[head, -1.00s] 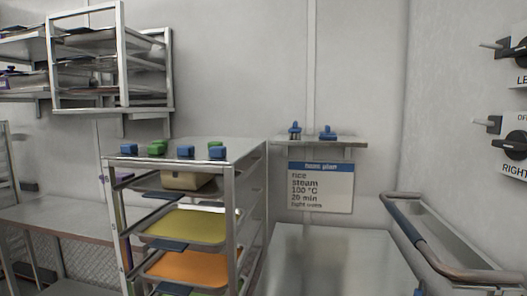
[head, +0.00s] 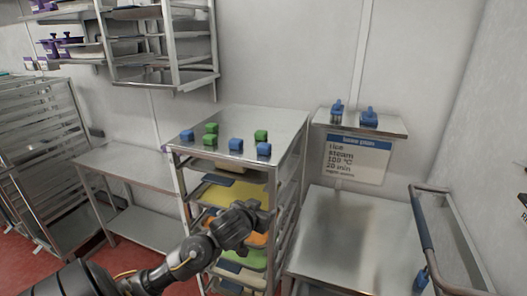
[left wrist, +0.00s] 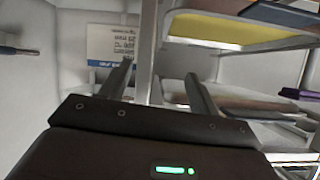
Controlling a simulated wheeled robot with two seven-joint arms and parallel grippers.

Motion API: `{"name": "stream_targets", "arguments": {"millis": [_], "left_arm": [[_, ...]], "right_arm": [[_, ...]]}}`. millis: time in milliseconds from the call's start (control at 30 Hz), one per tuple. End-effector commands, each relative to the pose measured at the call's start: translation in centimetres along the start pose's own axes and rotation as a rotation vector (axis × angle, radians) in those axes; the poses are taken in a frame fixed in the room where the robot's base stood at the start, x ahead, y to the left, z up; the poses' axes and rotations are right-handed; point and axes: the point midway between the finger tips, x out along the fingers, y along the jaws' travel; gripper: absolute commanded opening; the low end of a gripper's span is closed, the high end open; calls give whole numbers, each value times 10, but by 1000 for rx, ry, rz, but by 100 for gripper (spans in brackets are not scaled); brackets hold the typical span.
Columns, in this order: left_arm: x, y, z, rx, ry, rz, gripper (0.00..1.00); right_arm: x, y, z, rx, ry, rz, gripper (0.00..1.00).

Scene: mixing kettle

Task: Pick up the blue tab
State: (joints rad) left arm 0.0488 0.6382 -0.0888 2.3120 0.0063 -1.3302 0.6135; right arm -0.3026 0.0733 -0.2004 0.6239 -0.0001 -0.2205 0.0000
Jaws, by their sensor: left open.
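Several small tabs lie on the flat steel top of the tray rack (head: 245,122). Blue tabs show at the left (head: 187,135), the middle (head: 235,144) and the front right (head: 264,149). Green tabs (head: 211,128) stand among them. My left gripper (head: 262,212) is in front of the rack's trays, lower than the rack top and apart from the tabs. In the left wrist view its two fingers (left wrist: 158,76) are spread with nothing between them. No tab shows in that view. My right gripper is out of view.
A wall shelf (head: 395,128) holds two blue knobbed items (head: 368,117), above a rice sign (head: 356,160). The rack holds yellow (head: 222,192) and other trays. A low steel table (head: 135,165) stands left.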

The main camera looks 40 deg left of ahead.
Motion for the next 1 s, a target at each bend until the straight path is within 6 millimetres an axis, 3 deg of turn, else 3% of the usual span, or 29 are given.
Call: {"name": "stream_targets", "arguments": {"millis": [33, 100, 167, 300, 633, 1000], "left_arm": [[-24, -6, -45, -40, 72, -6, 62], [-49, -14, -80, -42, 141, -25, 62], [-67, -18, -104, -59, 193, -32, 62], [-72, -28, -137, -95, 283, -41, 62], [-72, -32, -152, -117, 314, -41, 62], [-46, -34, -159, -128, 310, -39, 62]], "right_arm": [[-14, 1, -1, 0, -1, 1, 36], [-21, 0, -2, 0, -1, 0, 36], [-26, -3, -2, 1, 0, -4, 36], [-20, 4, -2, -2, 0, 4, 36], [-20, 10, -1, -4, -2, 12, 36], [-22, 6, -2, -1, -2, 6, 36]]}}
